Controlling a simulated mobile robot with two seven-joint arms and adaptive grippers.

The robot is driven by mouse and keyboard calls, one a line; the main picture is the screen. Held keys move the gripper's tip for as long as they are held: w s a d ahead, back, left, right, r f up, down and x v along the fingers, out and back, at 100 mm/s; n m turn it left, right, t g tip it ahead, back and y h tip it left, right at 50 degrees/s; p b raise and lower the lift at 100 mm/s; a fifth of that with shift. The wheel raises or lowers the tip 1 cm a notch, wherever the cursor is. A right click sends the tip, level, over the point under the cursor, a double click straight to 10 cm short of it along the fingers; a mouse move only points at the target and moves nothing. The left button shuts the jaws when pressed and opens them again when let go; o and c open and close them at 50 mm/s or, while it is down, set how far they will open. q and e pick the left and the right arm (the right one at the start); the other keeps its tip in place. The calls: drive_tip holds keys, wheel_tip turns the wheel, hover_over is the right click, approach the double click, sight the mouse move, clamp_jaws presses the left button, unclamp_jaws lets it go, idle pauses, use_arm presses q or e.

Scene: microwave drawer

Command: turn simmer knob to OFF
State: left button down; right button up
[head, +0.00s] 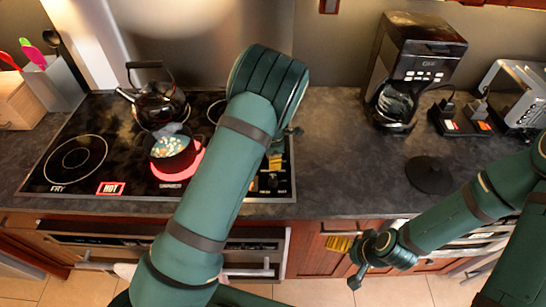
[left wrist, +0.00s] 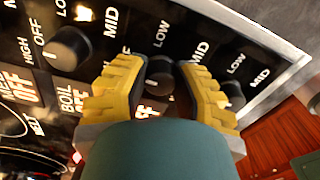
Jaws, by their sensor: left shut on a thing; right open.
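The cooktop control panel (head: 276,190) has black knobs in a row, labelled LOW, MID, HIGH and OFF. In the left wrist view, the yellow fingers of my left gripper (left wrist: 160,88) are closed around the middle knob (left wrist: 158,68). This knob's name label is hidden, so I cannot tell whether it is the simmer knob. Another knob (left wrist: 70,48) is on its left, near a BOIL OFF label, and a third knob (left wrist: 233,95) is on its right. In the head view my left arm covers much of the panel. My right gripper (head: 350,262) is open and empty in front of the counter.
A pot of food (head: 172,150) stands on a red glowing burner (head: 163,174). A HOT sign (head: 110,188) is lit beside it. A black kettle (head: 158,102) stands behind.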

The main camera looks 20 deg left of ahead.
use_arm(q)
drive_tip(key=shift+n, duration=0.5)
drive_tip(key=c, duration=0.7)
unclamp_jaws()
wheel_tip(320, 180, up, 12)
idle(0.5)
